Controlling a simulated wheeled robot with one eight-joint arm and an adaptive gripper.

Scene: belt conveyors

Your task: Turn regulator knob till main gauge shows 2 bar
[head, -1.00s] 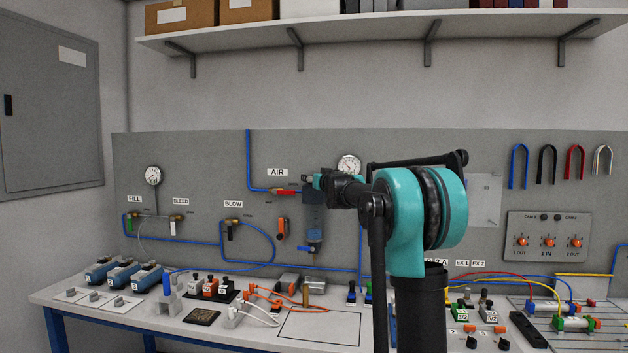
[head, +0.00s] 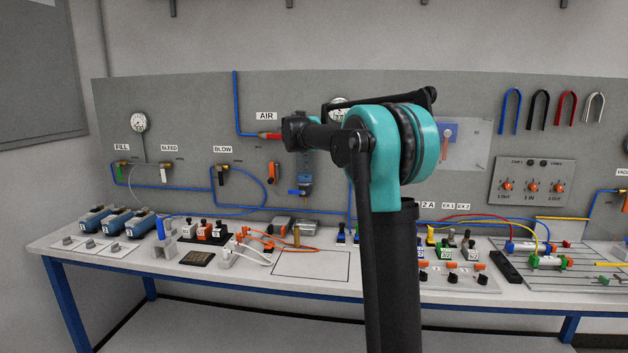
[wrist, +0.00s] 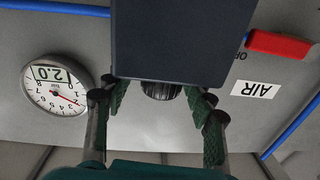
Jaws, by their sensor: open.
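In the wrist view, which is upside down, the black ribbed regulator knob (wrist: 160,91) shows below a dark block of the regulator (wrist: 170,40). My gripper (wrist: 160,101) is open, one green-padded finger on each side of the knob; gaps show, and I cannot tell if either pad touches. The main gauge (wrist: 56,104) is at the left, with a 2.0 tag; its red needle points to the picture's lower right, its exact reading too small to tell. In the head view my arm partly hides the gauge (head: 337,102), and the fingers are hidden.
A red valve handle (wrist: 278,44) and AIR label (wrist: 255,90) lie right of the knob in the wrist view, with blue tubing near. In the head view, a bench (head: 210,270) crowded with parts stands below the panel.

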